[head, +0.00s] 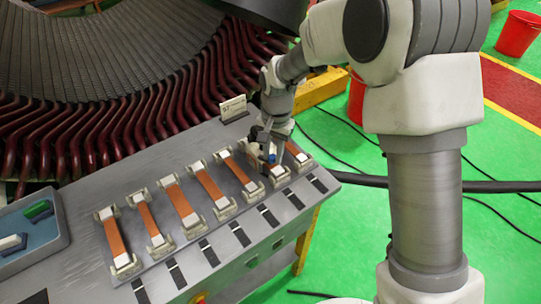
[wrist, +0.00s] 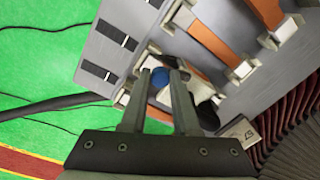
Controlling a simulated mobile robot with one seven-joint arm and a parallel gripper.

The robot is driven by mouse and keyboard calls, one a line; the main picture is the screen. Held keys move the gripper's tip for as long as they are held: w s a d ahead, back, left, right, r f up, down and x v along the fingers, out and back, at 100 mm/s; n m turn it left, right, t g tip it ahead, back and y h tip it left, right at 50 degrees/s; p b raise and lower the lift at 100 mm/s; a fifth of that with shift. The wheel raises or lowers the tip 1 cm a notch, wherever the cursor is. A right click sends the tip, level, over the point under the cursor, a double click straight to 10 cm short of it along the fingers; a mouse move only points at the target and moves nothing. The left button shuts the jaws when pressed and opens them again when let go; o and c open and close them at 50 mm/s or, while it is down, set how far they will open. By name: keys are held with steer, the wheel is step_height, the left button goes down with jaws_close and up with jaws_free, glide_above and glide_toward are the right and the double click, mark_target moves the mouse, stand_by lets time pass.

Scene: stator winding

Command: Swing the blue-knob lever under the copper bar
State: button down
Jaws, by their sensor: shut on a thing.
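The blue knob (wrist: 160,84) sits between the two fingertips of my gripper (wrist: 161,78) in the wrist view, and the gripper is shut on it. A black and white part (wrist: 207,114) lies just right of the fingers in the wrist view. A copper bar (wrist: 124,99) shows partly beside the left finger. The fingers hide most of the lever, so I cannot tell its angle to that bar.
Several more copper bars (head: 180,206) lie in pale holders on the grey table (head: 100,190). A small sign (head: 233,108) stands behind the gripper. The stator's dark red coils (head: 110,130) rise at the back. A blue tray (head: 40,235) is at the left.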

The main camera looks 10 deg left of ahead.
steer(key=n, duration=0.1)
steer(key=w+n, duration=0.1)
steer(key=n, duration=0.1)
steer(key=shift+w+d+n, duration=0.15)
steer(key=shift+w+n, duration=0.1)
steer(key=shift+n, duration=0.05)
steer(key=n, duration=0.1)
steer(key=w+n, duration=0.1)
steer(key=shift+n, duration=0.4)
steer(key=n, duration=0.1)
steer(key=w+n, duration=0.1)
steer(key=n, duration=0.1)
steer(key=a+n, duration=0.1)
steer(key=n, duration=0.1)
steer(key=shift+w+g, duration=0.3)
steer(key=shift+w, duration=0.05)
steer(key=shift+n, duration=0.4)
steer(key=c, duration=0.7)
jaws_free()
steer(key=shift+o, duration=0.2)
steer(key=shift+r, duration=0.15)
